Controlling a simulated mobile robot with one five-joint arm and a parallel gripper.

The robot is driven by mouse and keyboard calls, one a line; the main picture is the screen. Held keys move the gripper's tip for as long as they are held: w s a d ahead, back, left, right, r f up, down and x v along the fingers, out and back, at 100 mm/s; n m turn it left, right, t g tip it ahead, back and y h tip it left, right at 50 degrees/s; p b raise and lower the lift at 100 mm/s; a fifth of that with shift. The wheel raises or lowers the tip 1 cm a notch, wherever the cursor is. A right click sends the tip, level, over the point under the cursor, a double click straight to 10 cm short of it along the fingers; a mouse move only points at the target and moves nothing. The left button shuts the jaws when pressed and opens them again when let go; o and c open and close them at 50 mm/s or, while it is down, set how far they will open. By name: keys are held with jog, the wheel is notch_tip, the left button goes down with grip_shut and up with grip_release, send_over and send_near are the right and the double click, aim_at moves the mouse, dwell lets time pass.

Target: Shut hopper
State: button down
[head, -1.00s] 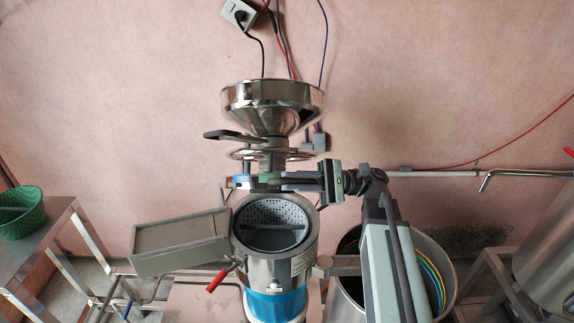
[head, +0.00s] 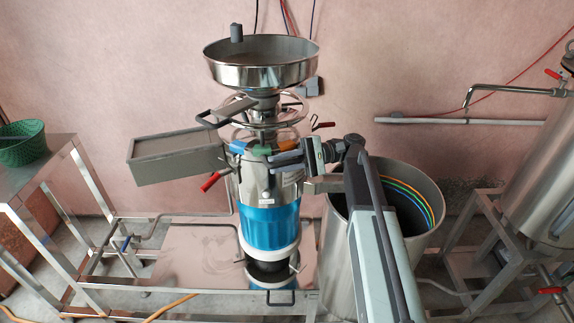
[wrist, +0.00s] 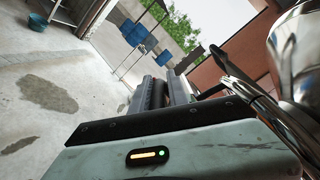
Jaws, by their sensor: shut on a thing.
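The hopper (head: 261,70) is a shiny steel funnel on a neck and round lid, above the steel drum (head: 262,186) of the grinder. The lid sits low over the drum, and the drum's mouth is hidden; I cannot tell whether it is fully seated. A band with blue, green and orange parts (head: 262,151) is at the lid's front. My gripper (head: 274,159) comes from the right and is shut at this band, on part of the hopper assembly. In the wrist view the fingers (wrist: 165,92) reach forward, with the hopper (wrist: 298,48) close at right.
A grey box-shaped chute (head: 178,156) and a red-handled lever (head: 211,181) stick out left of the drum. A steel bucket (head: 425,210) stands right, behind my arm. A steel table (head: 40,175) with a green basket (head: 22,143) is at far left.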

jog(key=shift+w+d+f, duration=0.1)
jog(key=shift+w+f, duration=0.1)
jog(key=shift+f, duration=0.3)
jog(key=shift+s+d+f+b, duration=0.1)
jog(key=shift+s+f+b, duration=0.2)
jog(key=shift+b, duration=0.1)
jog(key=c, duration=1.4)
grip_release()
jog(key=shift+w+d+f, duration=0.1)
jog(key=shift+w+f, duration=0.05)
jog(key=shift+r, duration=0.2)
